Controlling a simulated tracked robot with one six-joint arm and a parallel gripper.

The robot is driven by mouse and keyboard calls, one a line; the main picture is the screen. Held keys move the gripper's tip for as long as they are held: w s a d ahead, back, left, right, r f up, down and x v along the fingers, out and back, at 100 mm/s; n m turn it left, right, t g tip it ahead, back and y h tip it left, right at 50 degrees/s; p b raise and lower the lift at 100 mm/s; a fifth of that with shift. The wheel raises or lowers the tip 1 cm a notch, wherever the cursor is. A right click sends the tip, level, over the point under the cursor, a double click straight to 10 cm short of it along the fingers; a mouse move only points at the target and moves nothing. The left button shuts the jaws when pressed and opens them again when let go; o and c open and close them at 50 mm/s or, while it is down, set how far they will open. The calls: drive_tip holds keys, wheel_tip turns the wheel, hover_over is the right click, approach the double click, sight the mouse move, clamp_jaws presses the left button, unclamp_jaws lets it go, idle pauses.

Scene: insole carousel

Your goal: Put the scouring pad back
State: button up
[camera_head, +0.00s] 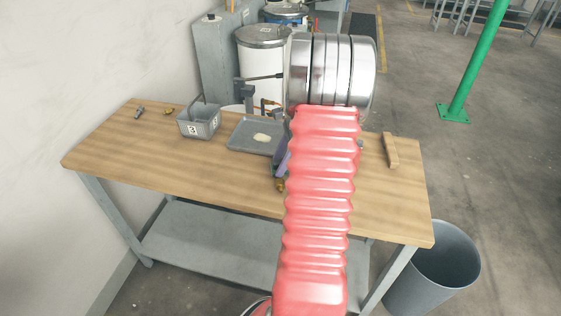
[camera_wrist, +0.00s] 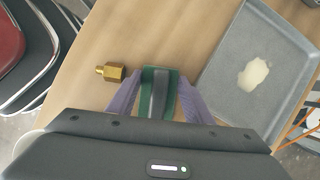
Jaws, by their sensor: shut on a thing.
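My gripper (camera_wrist: 158,88) shows purple fingers in the wrist view, one on each side of a green pad with a grey strip along its middle. This scouring pad (camera_wrist: 149,78) is held between the fingers, above or at the wooden tabletop; the gap below it cannot be told. A grey tray (camera_wrist: 222,75) with a pale patch in it lies to the right. In the head view my red-sleeved arm hides most of the gripper; a purple finger (camera_head: 283,163) shows beside the tray (camera_head: 238,149). The pad cannot be made out there.
A brass fitting (camera_wrist: 111,72) lies close left of the gripper. On the workbench (camera_head: 150,155) stand a grey labelled basket (camera_head: 200,122), small metal parts at the far left and a wooden block (camera_head: 390,150) at right. A grey bin (camera_head: 440,280) stands on the floor.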

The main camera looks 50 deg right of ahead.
drive_tip(key=o, duration=0.7)
drive_tip(key=shift+c, duration=0.2)
drive_tip(key=v, duration=1.2)
drive_tip(key=shift+a+r, duration=0.1)
drive_tip(key=shift+a, duration=0.05)
